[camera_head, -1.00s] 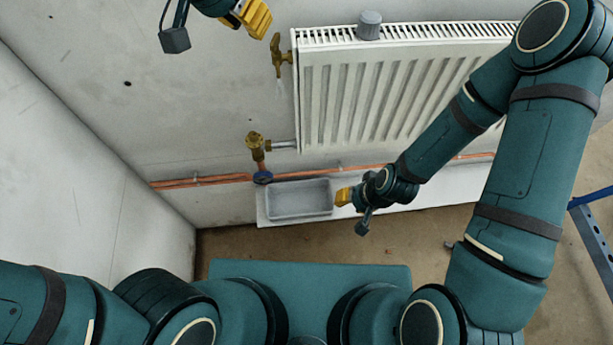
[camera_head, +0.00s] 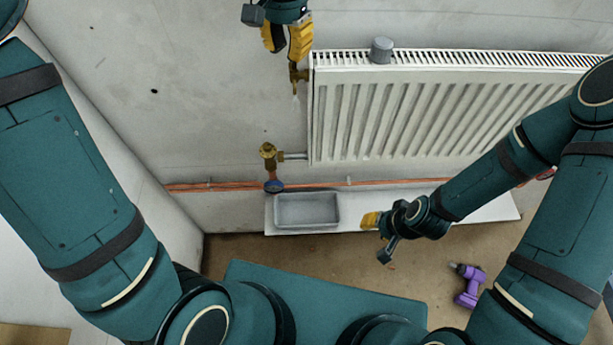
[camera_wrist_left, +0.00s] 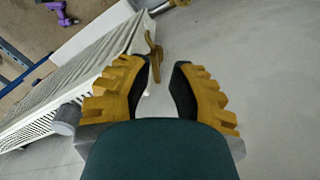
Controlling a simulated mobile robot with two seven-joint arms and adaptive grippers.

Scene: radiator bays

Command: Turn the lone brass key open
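The brass key (camera_head: 300,75) sits at the upper left end of the white radiator (camera_head: 400,120). It is partly hidden behind my left gripper (camera_head: 286,50). A thin whitish jet (camera_head: 295,104) shows below it. My left gripper is open, with its two yellow fingers apart. In the left wrist view, the brass key (camera_wrist_left: 153,50) shows at the gap between the fingertips, nearer the left finger. I cannot tell whether they touch. My right gripper (camera_head: 370,220) is beside the grey tray, away from the key; its fingers show edge-on.
A brass valve (camera_head: 268,152) with a blue ring is at the radiator's lower left. Copper pipes (camera_head: 220,186) run along the wall. A grey tray (camera_head: 306,228) sits on a white ledge. A grey knob (camera_head: 381,50) tops the radiator. A purple drill (camera_head: 468,287) lies on the floor.

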